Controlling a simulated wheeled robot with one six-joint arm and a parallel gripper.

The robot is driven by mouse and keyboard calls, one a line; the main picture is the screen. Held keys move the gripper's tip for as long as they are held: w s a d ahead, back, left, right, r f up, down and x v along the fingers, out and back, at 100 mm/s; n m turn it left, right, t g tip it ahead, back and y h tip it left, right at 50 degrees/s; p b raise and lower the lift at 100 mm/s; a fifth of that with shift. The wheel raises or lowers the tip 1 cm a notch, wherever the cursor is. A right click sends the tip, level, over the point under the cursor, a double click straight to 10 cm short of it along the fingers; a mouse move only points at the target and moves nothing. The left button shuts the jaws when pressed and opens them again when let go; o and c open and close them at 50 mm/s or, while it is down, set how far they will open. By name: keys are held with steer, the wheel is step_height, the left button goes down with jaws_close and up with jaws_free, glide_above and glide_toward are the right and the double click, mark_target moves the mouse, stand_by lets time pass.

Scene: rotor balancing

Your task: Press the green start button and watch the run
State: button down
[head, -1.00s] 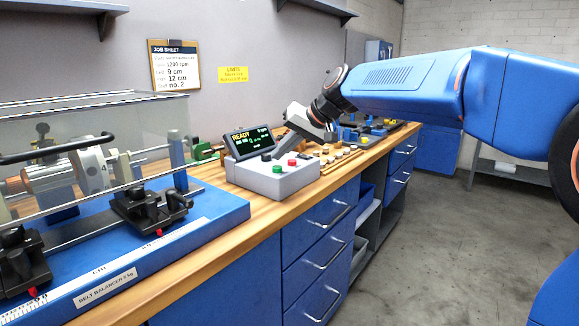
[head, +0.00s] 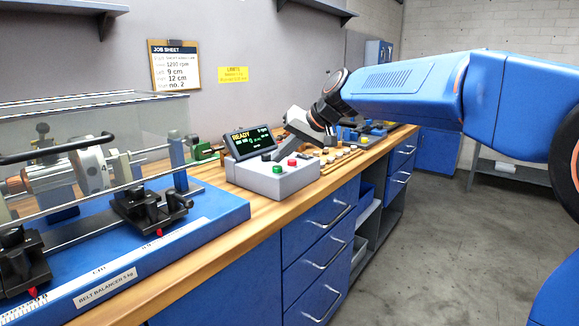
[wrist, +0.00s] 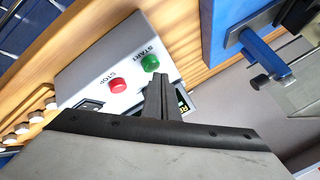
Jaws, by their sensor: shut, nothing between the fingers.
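The green START button (head: 278,169) is on the grey control box (head: 262,183), beside the red STOP button (head: 292,162). In the wrist view the green button (wrist: 150,63) shows just past the fingertips, with the red button (wrist: 117,86) to its left. My gripper (wrist: 160,80) is shut and empty, its fingers over the box. A gap to the green button cannot be judged exactly. In the head view my gripper (head: 288,124) is above and behind the box. The display (head: 254,142) reads READY. The rotor (head: 92,168) sits in the balancer under a clear cover (head: 100,115).
The blue balancer base (head: 215,212) fills the bench's left. Small weights (head: 335,155) lie right of the box on the wooden bench. A job sheet (head: 174,66) and a yellow limits card (head: 233,74) are on the wall. The floor at right is clear.

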steer(key=shift+f, duration=0.5)
stand_by(0.5)
steer(key=shift+r, duration=0.95)
step_height(320, 180, up, 6)
stand_by(0.7)
steer(key=h, duration=0.2)
glide_toward(281, 168)
steer(key=s+d+f, duration=0.1)
steer(key=s+d, duration=0.3)
steer(key=d, duration=0.1)
steer(key=s+d+f+m+h, duration=0.1)
steer(key=s+d+f+h, duration=0.1)
steer(key=s+d+f, duration=0.5)
steer(key=s+d+f+h, duration=0.2)
steer(key=s+d+f, duration=0.5)
steer(key=s+f, duration=0.3)
steer(key=s+d+f+m+h, duration=0.1)
steer(key=s+d+f, duration=0.6)
steer(key=s, duration=0.7)
steer(key=shift+d+f+m+h, duration=0.3)
steer(key=shift+d+f+h, duration=0.1)
steer(key=shift+f, duration=0.45)
